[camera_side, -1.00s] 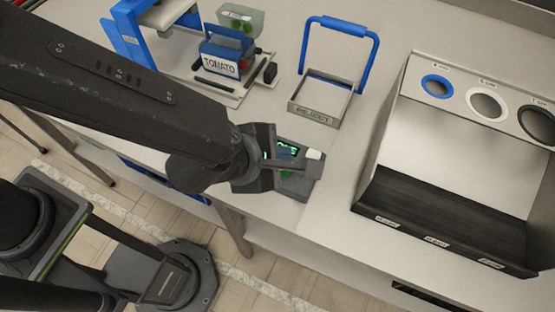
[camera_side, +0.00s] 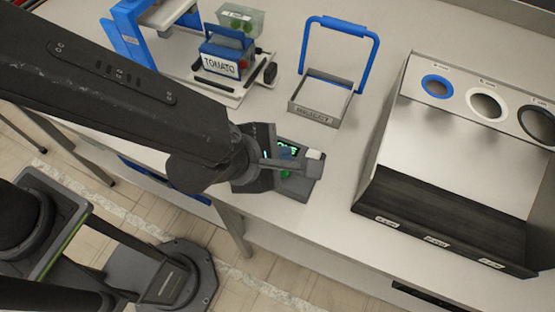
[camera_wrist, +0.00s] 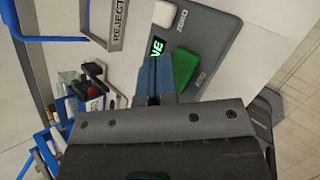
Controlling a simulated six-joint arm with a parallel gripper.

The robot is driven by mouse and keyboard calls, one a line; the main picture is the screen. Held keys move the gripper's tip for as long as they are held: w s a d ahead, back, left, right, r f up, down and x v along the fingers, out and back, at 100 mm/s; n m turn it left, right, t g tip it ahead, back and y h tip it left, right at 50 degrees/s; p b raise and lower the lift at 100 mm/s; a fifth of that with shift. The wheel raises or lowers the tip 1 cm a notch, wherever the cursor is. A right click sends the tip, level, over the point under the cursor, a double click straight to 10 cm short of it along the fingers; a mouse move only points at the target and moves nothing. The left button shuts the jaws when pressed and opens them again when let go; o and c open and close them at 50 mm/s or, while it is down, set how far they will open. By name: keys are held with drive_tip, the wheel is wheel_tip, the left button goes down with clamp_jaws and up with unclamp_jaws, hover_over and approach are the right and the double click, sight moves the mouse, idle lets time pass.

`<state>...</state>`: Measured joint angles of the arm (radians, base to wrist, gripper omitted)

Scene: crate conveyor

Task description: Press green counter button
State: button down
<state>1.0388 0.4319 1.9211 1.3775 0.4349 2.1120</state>
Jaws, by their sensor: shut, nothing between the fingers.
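The counter unit (camera_side: 298,188) is a dark grey box with a lit green display, near the front edge of the bench. Its green button (camera_wrist: 186,68) shows in the wrist view just right of my fingertips, and partly in the side view (camera_side: 285,172). A white button (camera_wrist: 188,19) marked ZERO sits farther up the unit. My gripper (camera_wrist: 155,64) is shut and empty, with its fingers over the unit beside the green button, covering part of the display. I cannot tell whether the fingers touch the unit.
A REJECT tray (camera_side: 311,117) with a tall blue handle stands behind the unit. A scale with a TOMATO crate (camera_side: 221,66) is at the back left. A bin station (camera_side: 440,225) with round openings is at the right. Bare bench lies between unit and bins.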

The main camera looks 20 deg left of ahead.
drive_tip(key=shift+f, duration=0.15)
idle(0.4)
drive_tip(key=shift+f, duration=0.3)
drive_tip(key=shift+f, duration=0.55)
idle(0.7)
drive_tip(key=shift+r, duration=1)
drive_tip(key=shift+r, duration=2.5)
